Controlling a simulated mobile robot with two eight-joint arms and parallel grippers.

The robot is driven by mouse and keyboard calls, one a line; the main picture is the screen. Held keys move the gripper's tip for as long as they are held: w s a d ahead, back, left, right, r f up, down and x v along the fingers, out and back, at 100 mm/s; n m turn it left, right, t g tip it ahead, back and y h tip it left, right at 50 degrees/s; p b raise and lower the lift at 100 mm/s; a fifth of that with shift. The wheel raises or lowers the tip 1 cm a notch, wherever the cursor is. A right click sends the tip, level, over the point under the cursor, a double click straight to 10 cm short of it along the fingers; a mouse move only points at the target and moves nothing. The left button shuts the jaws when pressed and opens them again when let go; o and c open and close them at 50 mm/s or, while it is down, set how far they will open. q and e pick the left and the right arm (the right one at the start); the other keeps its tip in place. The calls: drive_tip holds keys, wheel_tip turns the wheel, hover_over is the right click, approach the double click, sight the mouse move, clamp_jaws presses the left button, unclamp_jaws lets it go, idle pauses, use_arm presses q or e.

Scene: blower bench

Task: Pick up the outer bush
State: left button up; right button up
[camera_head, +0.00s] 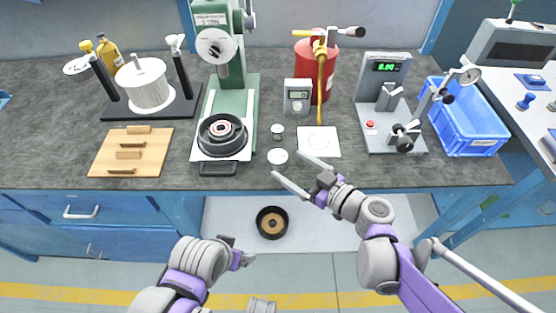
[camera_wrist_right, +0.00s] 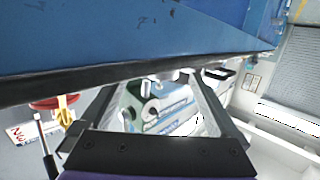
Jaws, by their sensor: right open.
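A small grey metal cylinder (camera_head: 277,132), which may be the outer bush, stands on the dark bench top right of the green press (camera_head: 233,95). A flat pale disc (camera_head: 278,156) lies just in front of it. I cannot tell for sure which part is the outer bush. My right gripper (camera_head: 286,164) is open and empty, its fingers spread around the bench's front edge near the disc. In the right wrist view its two fingers (camera_wrist_right: 158,80) are apart with nothing held between them. My left gripper (camera_head: 236,250) is low in front of the bench; its jaws are unclear.
A black round part with reddish rings (camera_head: 221,128) sits on the press. A white square plate (camera_head: 319,141) lies right of the disc. A black ring with a tan centre (camera_head: 272,222) lies below the bench. A gauge stand (camera_head: 392,110) and blue crate (camera_head: 468,120) are at right.

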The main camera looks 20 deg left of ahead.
sight(285, 163)
drive_tip(key=b+x, duration=0.1)
drive_tip(key=x, duration=0.4)
drive_tip(key=shift+s+a+r, duration=0.1)
drive_tip(key=shift+a+r, duration=0.05)
drive_tip(key=shift+a, duration=0.05)
clamp_jaws()
idle(0.3)
